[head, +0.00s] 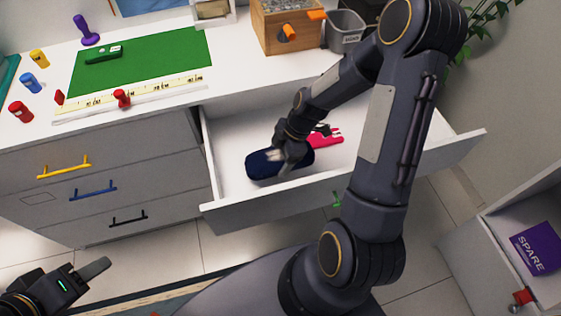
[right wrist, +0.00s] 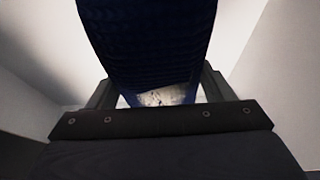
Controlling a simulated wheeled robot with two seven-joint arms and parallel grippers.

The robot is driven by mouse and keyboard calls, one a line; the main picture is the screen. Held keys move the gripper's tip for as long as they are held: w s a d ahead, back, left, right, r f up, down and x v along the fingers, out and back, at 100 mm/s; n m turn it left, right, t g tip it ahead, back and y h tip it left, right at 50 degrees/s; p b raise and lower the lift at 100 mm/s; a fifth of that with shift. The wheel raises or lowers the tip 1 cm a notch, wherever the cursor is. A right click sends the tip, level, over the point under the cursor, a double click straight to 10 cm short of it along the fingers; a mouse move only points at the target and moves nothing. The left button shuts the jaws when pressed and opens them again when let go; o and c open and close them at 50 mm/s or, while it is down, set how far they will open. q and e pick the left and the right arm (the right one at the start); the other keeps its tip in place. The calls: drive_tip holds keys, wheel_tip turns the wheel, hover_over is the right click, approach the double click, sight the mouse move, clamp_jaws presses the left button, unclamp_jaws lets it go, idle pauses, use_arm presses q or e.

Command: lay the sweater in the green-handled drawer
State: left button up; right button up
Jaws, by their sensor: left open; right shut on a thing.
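The dark navy sweater (head: 263,164) is a rolled bundle inside the pulled-out drawer (head: 228,150). My right gripper (head: 283,157) reaches down into the drawer and is shut on the sweater; the sweater (right wrist: 150,45) also fills the space between the fingers in the right wrist view. I cannot tell whether the sweater touches the drawer floor. The green handle (head: 337,200) shows on the drawer's front, partly hidden by my right arm. My left gripper (head: 85,283) is open and empty at the lower left, away from the drawer.
A pink-red item (head: 326,138) lies in the drawer beside the sweater. Drawers with yellow (head: 63,167), blue (head: 93,190) and black (head: 128,219) handles are shut at left. The worktop holds a green mat (head: 150,65) and a wooden box (head: 290,25). A purple SPARE box (head: 537,248) stands right.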

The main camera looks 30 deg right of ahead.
wheel_tip(320, 180, down, 3)
drive_tip(key=shift+d+f, duration=0.15)
drive_tip(key=shift+f, duration=0.15)
drive_tip(key=o, duration=1.2)
drive_tip(key=shift+c, duration=0.2)
